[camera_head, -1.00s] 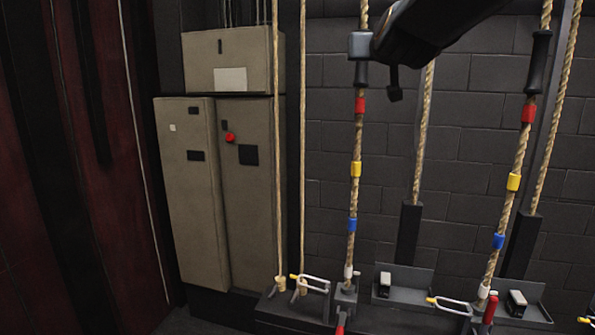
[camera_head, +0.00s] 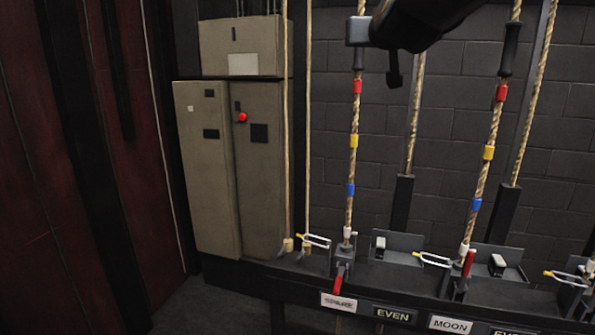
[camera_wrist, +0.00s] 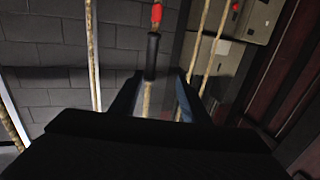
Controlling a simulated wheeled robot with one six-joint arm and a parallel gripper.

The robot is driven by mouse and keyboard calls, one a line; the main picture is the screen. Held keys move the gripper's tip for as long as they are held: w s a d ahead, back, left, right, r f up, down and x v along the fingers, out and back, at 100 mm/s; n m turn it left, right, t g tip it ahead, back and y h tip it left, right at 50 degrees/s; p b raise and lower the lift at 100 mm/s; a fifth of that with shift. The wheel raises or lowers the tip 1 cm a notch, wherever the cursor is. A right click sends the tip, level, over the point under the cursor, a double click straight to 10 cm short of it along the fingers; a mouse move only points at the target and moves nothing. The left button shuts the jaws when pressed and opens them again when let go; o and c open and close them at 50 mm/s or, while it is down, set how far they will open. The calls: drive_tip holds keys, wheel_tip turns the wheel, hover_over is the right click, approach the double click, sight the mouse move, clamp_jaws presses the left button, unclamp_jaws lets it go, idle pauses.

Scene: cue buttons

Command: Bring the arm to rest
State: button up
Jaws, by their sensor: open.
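My gripper shows in the wrist view (camera_wrist: 155,100) with its two dark fingers apart. Between and beyond the fingers in that view is a rope with a black grip (camera_wrist: 152,57) and a red band above it; I cannot tell how far away it is. In the head view my dark arm (camera_head: 425,22) hangs in from the top, and the fingers are not clearly shown there. A rope with red, yellow and blue bands (camera_head: 354,140) hangs just left of the arm, its dark grip partly beside the arm's end.
A second banded rope (camera_head: 488,152) hangs to the right. Below is a dark rail (camera_head: 300,278) with red levers (camera_head: 338,280), wire loops and labels such as EVEN (camera_head: 394,314) and MOON (camera_head: 450,324). Beige cabinets (camera_head: 208,170) with a red button (camera_head: 242,117) stand left. Dark floor (camera_head: 200,308) is clear.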

drive_tip(key=s+d+f+g+y, duration=0.1)
drive_tip(key=s+f+g, duration=0.3)
drive_tip(key=f, duration=1.2)
drive_tip(key=s+f+g, duration=0.3)
drive_tip(key=f+g, duration=0.1)
drive_tip(key=f, duration=1.1)
drive_tip(key=s+d+f+g, duration=0.2)
drive_tip(key=s+f+g, duration=0.6)
drive_tip(key=s+f, duration=1.1)
drive_tip(key=s, duration=0.3)
drive_tip(key=shift+s+d+f+g+h, duration=0.2)
drive_tip(key=shift+d+f+g+h, duration=0.05)
drive_tip(key=shift+g+h, duration=0.05)
